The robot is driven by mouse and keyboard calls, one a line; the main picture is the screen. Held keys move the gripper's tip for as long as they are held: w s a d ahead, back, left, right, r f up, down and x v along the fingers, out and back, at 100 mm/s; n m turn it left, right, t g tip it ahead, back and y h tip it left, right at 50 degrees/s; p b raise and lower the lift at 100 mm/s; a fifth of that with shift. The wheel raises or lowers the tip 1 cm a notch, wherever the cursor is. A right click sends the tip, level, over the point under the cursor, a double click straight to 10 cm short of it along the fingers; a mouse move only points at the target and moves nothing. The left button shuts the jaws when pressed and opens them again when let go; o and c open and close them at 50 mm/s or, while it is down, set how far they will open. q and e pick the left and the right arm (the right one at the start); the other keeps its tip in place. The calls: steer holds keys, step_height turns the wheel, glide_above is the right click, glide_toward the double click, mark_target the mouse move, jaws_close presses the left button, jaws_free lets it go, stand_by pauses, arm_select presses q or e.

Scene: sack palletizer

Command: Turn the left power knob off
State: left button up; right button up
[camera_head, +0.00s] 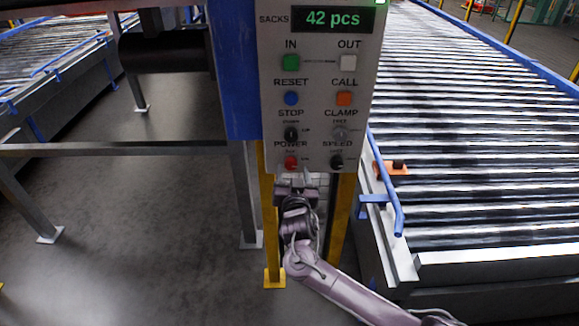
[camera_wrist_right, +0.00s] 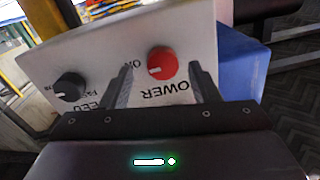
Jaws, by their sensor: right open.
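The control panel (camera_head: 318,84) stands upright in the middle of the head view. Its red power knob (camera_head: 291,162) is at the lower left, under the word POWER. The knob also shows in the right wrist view (camera_wrist_right: 162,61), with a white mark on its face. My right gripper (camera_head: 296,178) is just below the knob in the head view. In the right wrist view its two fingers (camera_wrist_right: 162,84) are open, with the red knob between and beyond them. Whether they touch it I cannot tell. My left gripper is not in view.
The black speed knob (camera_head: 336,162) is right of the power knob, with the stop (camera_head: 291,134) and clamp (camera_head: 339,134) knobs above. A roller conveyor (camera_head: 480,130) with a blue bent bar (camera_head: 392,205) is at the right. Open floor lies at the left.

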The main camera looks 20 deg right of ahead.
mark_target(291, 163)
steer(key=shift+w, duration=1.05)
steer(key=shift+w+d, duration=0.2)
steer(key=shift+w, duration=0.15)
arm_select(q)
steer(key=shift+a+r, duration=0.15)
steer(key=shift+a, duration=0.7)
arm_select(e)
steer(key=shift+c, duration=0.3)
steer(key=c, duration=0.9)
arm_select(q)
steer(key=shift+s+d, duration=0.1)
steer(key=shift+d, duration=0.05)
arm_select(e)
steer(key=shift+c, duration=0.2)
